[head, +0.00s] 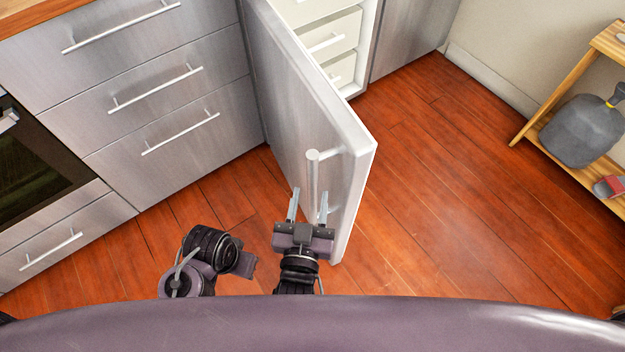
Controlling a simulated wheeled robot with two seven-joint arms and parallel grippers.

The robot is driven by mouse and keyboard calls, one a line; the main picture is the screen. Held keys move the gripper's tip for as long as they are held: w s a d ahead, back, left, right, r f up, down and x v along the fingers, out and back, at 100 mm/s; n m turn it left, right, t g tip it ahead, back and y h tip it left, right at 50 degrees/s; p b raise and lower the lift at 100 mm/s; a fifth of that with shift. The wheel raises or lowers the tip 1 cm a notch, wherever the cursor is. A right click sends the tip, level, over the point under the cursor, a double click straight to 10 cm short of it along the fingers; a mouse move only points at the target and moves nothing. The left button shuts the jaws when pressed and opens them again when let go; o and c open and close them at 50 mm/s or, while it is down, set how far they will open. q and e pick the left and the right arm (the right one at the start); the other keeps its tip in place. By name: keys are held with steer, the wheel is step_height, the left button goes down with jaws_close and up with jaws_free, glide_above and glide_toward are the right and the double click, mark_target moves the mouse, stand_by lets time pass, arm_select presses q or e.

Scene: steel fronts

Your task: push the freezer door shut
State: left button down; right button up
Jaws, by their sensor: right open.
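The freezer door (290,105) stands wide open, swung out from the steel fronts, with its steel outer face toward the left. Its bar handle (312,180) is near the free edge. Behind the door, the white freezer interior (364,52) shows with white drawers. My right gripper (308,206) is open in front of the outer face, by the lower handle. Its fingers appear on either side of the handle's lower end; I cannot tell whether they touch it. My left arm's end (248,263) shows at lower left; its fingers cannot be made out.
Steel drawers (165,90) with bar handles and a dark oven (35,165) stand on the left. The wooden floor (450,190) right of the door is clear. A wooden shelf (548,95) with a grey jug (583,132) stands at far right.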

mark_target(312, 187)
steer(key=shift+w+d+f, duration=0.1)
steer(key=shift+w+d, duration=0.05)
steer(key=shift+w, duration=1.05)
steer(key=shift+w+d, duration=0.15)
steer(key=shift+w, duration=1)
steer(key=shift+c, duration=0.3)
jaws_close()
